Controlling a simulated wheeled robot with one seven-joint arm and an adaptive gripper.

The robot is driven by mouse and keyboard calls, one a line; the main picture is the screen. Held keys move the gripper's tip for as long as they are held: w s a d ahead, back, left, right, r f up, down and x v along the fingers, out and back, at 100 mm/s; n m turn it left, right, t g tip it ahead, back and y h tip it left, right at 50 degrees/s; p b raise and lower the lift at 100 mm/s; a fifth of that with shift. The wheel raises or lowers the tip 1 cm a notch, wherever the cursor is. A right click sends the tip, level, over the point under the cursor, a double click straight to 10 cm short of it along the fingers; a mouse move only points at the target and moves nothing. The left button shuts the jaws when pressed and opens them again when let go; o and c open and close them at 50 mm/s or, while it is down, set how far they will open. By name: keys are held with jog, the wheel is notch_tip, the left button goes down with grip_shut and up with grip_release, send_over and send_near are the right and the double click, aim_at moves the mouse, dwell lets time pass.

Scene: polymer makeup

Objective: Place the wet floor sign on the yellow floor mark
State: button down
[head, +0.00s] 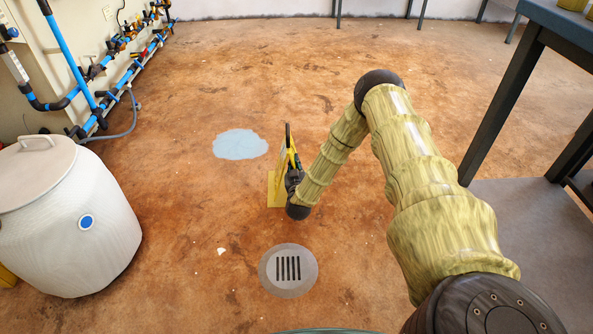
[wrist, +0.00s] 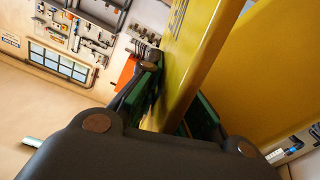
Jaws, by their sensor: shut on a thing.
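The yellow wet floor sign (head: 283,158) is in the middle of the head view, seen nearly edge-on, with a dark top edge. My gripper (head: 293,178) is shut on it from the right. In the wrist view one yellow panel of the sign (wrist: 196,60) runs between my fingers (wrist: 170,110), and a second yellow panel (wrist: 270,75) spreads to the right. A yellow patch low beside the sign in the head view may be its other panel or the floor mark; I cannot tell which. No separate floor mark is clear. Whether the sign touches the floor is unclear.
A light blue puddle (head: 240,144) lies left of the sign. A round drain (head: 288,270) is in front. A white lidded bin (head: 70,220) stands at the left, near wall pipes (head: 100,95). A dark table (head: 545,30) stands at the right. The back floor is open.

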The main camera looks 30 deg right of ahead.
jog(key=shift+w+d+f+b, duration=0.1)
jog(key=shift+d+f+b, duration=0.15)
jog(key=shift+f+b, duration=0.6)
jog(key=shift+w+d+f+b, duration=0.1)
jog(key=shift+d+f+b, duration=0.1)
jog(key=shift+f+b, duration=0.65)
jog(key=shift+f, duration=0.1)
jog(key=c, duration=2)
grip_release()
jog(key=shift+f, duration=0.15)
jog(key=shift+c, duration=0.2)
jog(key=o, duration=0.4)
